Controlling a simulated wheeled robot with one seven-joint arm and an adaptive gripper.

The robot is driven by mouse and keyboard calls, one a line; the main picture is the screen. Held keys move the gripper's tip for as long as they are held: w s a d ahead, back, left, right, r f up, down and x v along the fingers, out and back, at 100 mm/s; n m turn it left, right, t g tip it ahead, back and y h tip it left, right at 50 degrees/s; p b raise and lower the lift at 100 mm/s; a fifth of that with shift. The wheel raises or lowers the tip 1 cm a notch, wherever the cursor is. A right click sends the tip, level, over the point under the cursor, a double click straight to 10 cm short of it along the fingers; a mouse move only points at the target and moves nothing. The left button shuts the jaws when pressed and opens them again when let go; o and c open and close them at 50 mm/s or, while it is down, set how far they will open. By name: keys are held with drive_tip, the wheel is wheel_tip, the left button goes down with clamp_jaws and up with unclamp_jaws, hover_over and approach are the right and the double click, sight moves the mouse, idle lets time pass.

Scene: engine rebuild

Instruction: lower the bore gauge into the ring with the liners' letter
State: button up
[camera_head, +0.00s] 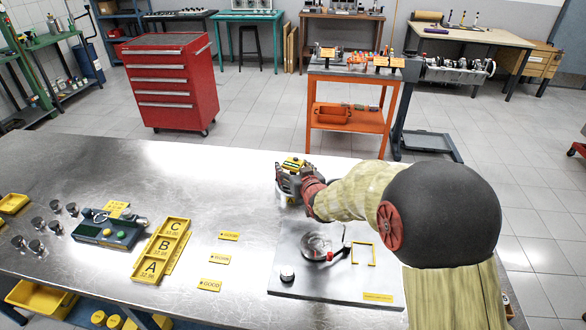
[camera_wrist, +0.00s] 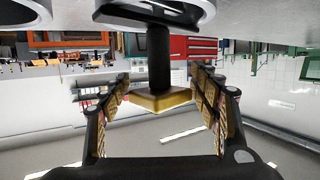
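My gripper (camera_head: 292,182) is low over the back middle of the steel bench, beside an object with a yellow-green top (camera_head: 293,163). The arm and gripper partly hide this object. In the wrist view, which is upside down, my gripper (camera_wrist: 160,88) is open. Its fingers stand either side of a black stem (camera_wrist: 158,55) with a yellow block (camera_wrist: 158,100) at its end, with a visible gap on both sides. I cannot tell whether this is the bore gauge. Silvery round parts (camera_wrist: 195,12) show near its base. A yellow tray (camera_head: 160,250) shows letters C, B and A. No lettered ring is clearly readable.
A grey-green device (camera_head: 108,231) and several small metal cylinders (camera_head: 38,247) are at left. The bench between has small yellow labels (camera_head: 219,260).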

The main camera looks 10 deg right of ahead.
drive_tip(key=o, duration=0.3)
drive_tip(key=shift+o, duration=0.2)
drive_tip(key=shift+f, duration=0.2)
drive_tip(key=shift+s, duration=0.15)
drive_tip(key=v, duration=1.1)
drive_tip(key=shift+s+r, duration=0.25)
drive_tip(key=shift+s, duration=0.1)
